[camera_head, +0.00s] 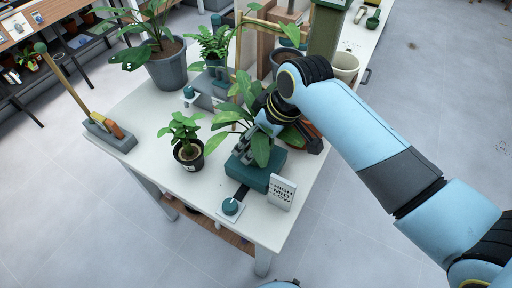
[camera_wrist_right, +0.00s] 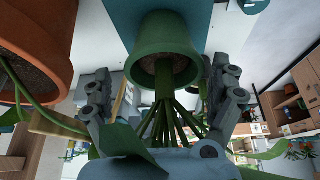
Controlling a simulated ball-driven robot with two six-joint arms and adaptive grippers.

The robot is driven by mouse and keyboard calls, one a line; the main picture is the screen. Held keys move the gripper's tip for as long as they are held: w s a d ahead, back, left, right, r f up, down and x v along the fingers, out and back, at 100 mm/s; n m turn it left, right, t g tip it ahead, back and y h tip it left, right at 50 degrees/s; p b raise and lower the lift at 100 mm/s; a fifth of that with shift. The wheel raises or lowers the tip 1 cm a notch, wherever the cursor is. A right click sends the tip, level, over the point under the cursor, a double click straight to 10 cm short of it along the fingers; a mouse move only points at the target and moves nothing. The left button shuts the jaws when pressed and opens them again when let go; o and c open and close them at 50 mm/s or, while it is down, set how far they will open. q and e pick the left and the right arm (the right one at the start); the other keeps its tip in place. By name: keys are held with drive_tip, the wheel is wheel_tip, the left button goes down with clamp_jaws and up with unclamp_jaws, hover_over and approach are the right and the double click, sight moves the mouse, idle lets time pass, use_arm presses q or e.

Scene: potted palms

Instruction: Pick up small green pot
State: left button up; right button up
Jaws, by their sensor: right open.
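The small green pot (camera_wrist_right: 163,45) shows large in the right wrist view, seen upside down, with soil and several green stems. It stands on a teal block (camera_head: 254,172), on the table. My right gripper (camera_head: 277,142) is over this plant. In the right wrist view its open fingers (camera_wrist_right: 160,82) are on either side of the pot and stems; I cannot tell whether they touch. My left gripper is not in view.
A terracotta pot (camera_wrist_right: 40,40) is close beside the green pot. A small black pot (camera_head: 188,155) stands to the left, a white sign (camera_head: 281,192) in front, and a large grey pot (camera_head: 167,68) behind.

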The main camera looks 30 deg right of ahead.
drive_tip(key=x, duration=0.5)
drive_tip(key=shift+s+a+f, duration=0.1)
drive_tip(key=shift+s+a, duration=0.1)
drive_tip(key=c, duration=1)
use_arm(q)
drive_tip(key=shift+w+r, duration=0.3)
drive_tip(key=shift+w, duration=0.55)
use_arm(e)
drive_tip(key=shift+c, duration=0.6)
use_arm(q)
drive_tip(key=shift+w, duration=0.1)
use_arm(e)
drive_tip(key=shift+c, duration=0.3)
